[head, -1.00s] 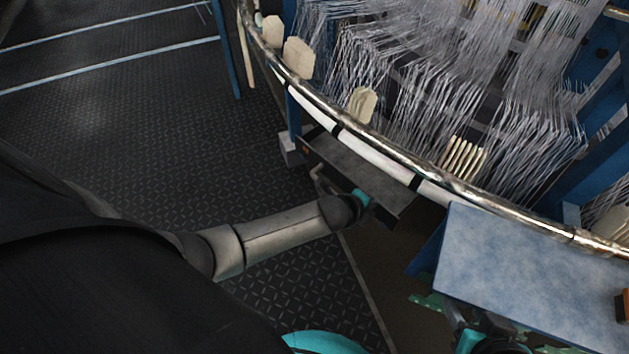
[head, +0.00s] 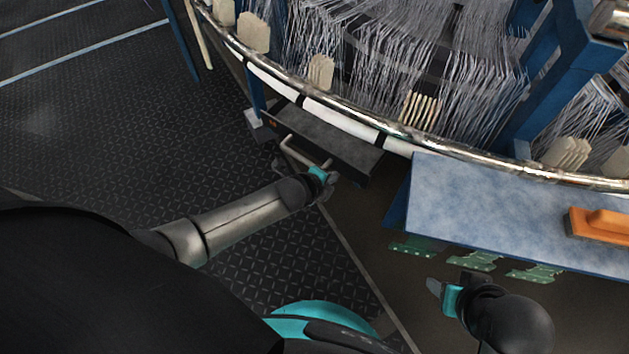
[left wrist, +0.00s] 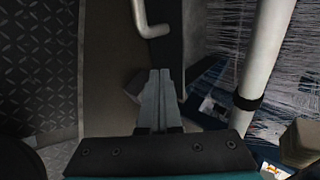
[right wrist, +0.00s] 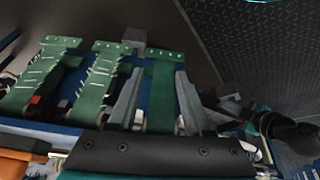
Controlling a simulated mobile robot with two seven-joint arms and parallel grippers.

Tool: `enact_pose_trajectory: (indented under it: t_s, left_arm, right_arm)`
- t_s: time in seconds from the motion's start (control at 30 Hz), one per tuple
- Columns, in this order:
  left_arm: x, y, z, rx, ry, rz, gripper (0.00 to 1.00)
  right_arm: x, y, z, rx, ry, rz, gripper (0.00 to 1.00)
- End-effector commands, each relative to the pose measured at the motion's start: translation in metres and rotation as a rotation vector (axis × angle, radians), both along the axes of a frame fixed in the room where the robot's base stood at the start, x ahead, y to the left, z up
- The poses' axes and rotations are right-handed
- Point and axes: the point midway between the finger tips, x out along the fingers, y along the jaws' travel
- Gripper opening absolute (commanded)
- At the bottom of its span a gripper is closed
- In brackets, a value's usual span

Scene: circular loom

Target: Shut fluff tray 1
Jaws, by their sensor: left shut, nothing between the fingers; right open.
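A dark grey tray (head: 330,138) sits low under the loom's rail, taken as fluff tray 1; no label is readable. Its pale bar handle (head: 297,152) is on its front, and the handle also shows in the left wrist view (left wrist: 148,22). My left gripper (head: 331,185) is shut and empty, close in front of the tray near the handle's right end. In the left wrist view its closed fingers (left wrist: 160,72) point toward the handle, apart from it. My right gripper (head: 440,290) is open and empty, below the blue table. Its spread fingers show in the right wrist view (right wrist: 158,75).
A blue table (head: 480,205) with an orange-handled tool (head: 605,224) stands right of the tray. Green strips (head: 470,260) hang at its front edge. The curved metal rail (head: 345,125) runs above the tray. Textured floor (head: 120,130) is open to the left.

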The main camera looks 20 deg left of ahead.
Motion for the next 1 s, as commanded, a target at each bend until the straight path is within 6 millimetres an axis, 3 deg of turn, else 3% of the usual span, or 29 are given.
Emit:
enact_pose_trajectory:
  t_s: [0.47,1.0]
  left_arm:
    - [-0.029,0.008,0.030,0.000,0.001,0.000,0.00]
    - [-0.059,0.016,0.057,0.000,0.001,0.001,0.00]
  right_arm:
    - [-0.006,0.000,-0.056,-0.009,0.084,0.003,0.50]
    - [-0.030,-0.004,-0.108,-0.021,0.161,0.007,0.50]
